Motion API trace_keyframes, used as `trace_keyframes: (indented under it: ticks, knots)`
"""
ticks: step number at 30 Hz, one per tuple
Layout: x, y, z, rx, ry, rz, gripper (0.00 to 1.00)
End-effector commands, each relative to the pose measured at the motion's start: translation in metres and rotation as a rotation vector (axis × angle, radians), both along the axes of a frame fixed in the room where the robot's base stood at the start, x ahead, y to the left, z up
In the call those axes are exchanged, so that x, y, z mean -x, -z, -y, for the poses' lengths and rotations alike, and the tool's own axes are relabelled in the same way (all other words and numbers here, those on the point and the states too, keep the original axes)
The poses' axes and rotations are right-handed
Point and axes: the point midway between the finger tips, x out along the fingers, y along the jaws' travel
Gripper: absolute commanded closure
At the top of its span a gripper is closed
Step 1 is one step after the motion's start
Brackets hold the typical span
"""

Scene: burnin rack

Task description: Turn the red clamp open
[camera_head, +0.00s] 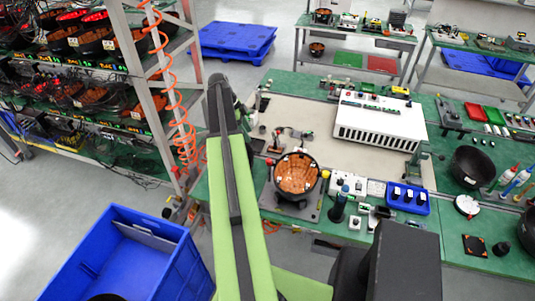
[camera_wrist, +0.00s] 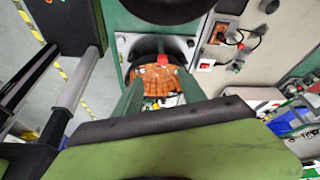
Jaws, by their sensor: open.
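A small red part (camera_wrist: 163,60), which looks like the red clamp, sits at the rim of a round black holder with a copper-coloured inside (camera_wrist: 150,80) in the wrist view. The same kind of holder (camera_head: 297,174) stands on a grey plate on the green bench in the head view. A small red spot (camera_head: 269,161) shows at its left rim there. My gripper (camera_wrist: 160,84) is open; two dark green fingers show in front of the holder in the wrist view. I cannot tell whether they touch the red part. In the head view my arm hides the gripper.
A white slotted box (camera_head: 380,122) stands behind the holder. A blue tray (camera_head: 407,198) and a black bowl (camera_head: 472,167) are to its right. A rack with an orange coiled hose (camera_head: 180,110) is at left. A blue bin (camera_head: 125,255) stands on the floor.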

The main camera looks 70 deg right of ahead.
Motion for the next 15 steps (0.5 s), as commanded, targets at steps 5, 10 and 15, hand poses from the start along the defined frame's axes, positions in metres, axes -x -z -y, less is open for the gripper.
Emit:
trace_keyframes:
  ticks: [5, 10, 15]
  knots:
    - [0.019, -0.003, 0.014, 0.024, 0.083, -0.005, 0.52]
    - [0.021, 0.006, 0.014, 0.023, 0.081, -0.004, 0.52]
    - [0.029, 0.032, 0.016, 0.022, 0.079, -0.003, 0.52]
